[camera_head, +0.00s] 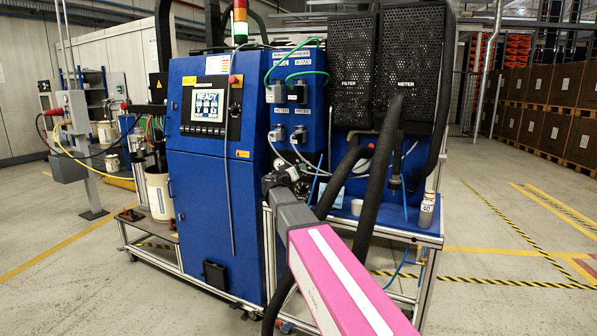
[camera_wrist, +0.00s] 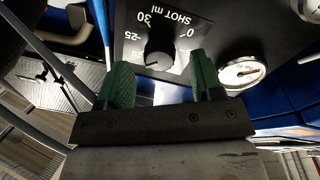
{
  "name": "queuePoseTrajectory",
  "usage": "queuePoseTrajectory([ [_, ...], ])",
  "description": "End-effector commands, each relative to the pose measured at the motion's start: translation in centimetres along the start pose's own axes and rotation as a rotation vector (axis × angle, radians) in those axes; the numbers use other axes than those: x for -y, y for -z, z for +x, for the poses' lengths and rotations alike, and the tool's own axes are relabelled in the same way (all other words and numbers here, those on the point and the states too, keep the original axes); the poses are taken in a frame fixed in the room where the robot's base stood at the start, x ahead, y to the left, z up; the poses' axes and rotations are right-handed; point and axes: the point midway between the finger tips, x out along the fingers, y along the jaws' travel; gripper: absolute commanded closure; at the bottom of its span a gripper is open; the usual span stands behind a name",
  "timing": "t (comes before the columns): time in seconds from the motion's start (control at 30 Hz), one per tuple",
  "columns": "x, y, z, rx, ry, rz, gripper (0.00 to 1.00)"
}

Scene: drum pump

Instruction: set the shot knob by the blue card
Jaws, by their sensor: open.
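The shot knob (camera_wrist: 159,46) is a dark round knob on a black dial plate marked "SHOT ml" in the wrist view. The numbers 30, 25 and 0 can be read around it; its exact setting is hard to read. My gripper (camera_wrist: 160,68) is open, with its green-padded fingers apart and the knob seen between and beyond their tips. I cannot tell whether a pad touches it. In the head view my gripper (camera_head: 277,180) is small, at the machine's blue front.
A round white gauge (camera_wrist: 242,72) sits right of the knob, close to the right finger. Black hoses (camera_head: 376,165) hang in front of the machine beside my arm. A blue cabinet with a screen (camera_head: 207,105) stands left. Floor at the right is clear.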

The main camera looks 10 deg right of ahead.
Motion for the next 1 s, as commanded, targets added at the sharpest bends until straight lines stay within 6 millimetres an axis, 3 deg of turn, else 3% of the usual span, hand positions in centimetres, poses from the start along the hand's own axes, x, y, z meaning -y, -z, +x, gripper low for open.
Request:
queuePoseTrajectory([
  [0.2, -0.2, -0.1, -4.6, -0.001, 0.002, 0.0, 0.4],
  [0.4, -0.1, -0.1, -7.5, 0.0, 0.001, 0.0, 0.4],
  [0.6, -0.1, -0.1, -8.6, 0.001, 0.0, 0.0, 0.4],
  [1.0, -0.1, -0.8, -8.6, 0.017, 0.001, -0.005, 0.4],
])
